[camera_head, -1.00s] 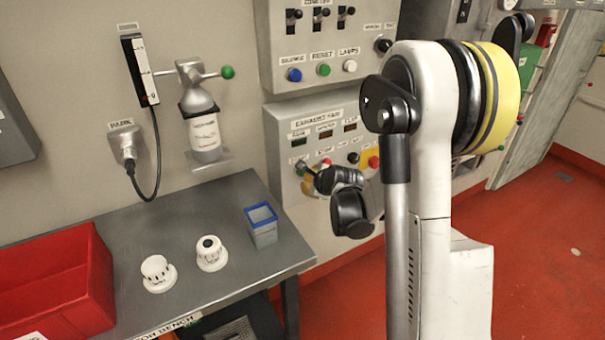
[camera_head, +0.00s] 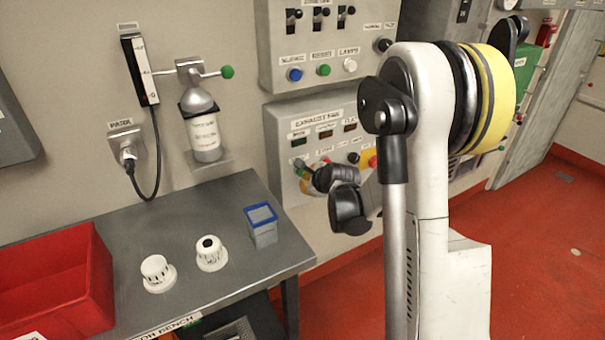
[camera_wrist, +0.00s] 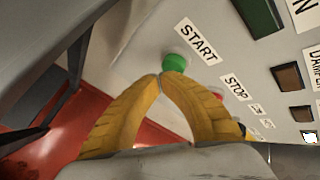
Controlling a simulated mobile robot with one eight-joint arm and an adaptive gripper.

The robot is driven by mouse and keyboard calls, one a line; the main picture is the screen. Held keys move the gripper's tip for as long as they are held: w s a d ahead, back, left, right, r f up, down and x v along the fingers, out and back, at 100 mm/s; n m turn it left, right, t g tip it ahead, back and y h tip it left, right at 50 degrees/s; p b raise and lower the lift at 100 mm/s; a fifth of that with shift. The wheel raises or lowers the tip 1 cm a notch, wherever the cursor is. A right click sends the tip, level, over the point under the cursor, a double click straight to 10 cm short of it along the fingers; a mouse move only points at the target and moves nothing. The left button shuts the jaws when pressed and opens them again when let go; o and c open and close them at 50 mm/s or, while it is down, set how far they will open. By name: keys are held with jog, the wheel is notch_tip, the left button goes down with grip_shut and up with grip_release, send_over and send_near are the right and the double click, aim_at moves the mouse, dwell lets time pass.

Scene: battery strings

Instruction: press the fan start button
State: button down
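The green fan start button (camera_wrist: 175,63) sits beside the START label on the panel in the wrist view. My gripper (camera_wrist: 160,77) has two yellow fingers with their tips together and nothing visible between them. The tips are right at the button's lower left edge and overlap it in the picture; I cannot tell whether they touch it. In the head view my arm partly hides the lower exhaust fan panel (camera_head: 282,130), and my gripper (camera_head: 305,184) is at its lower left.
The STOP label (camera_wrist: 236,87) and a red button (camera_wrist: 245,103) lie right of the start button. A grey bench (camera_head: 190,222) left of the panel holds a red bin (camera_head: 95,285), two white caps and a blue-rimmed container (camera_head: 263,232). Another control panel (camera_head: 270,45) hangs above.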

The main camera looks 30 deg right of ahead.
jog(key=shift+w, duration=0.7)
dwell(0.5)
jog(key=shift+s, duration=1.15)
jog(key=shift+s, duration=0.1)
jog(key=shift+s+b, duration=0.5)
jog(key=shift+s, duration=1.9)
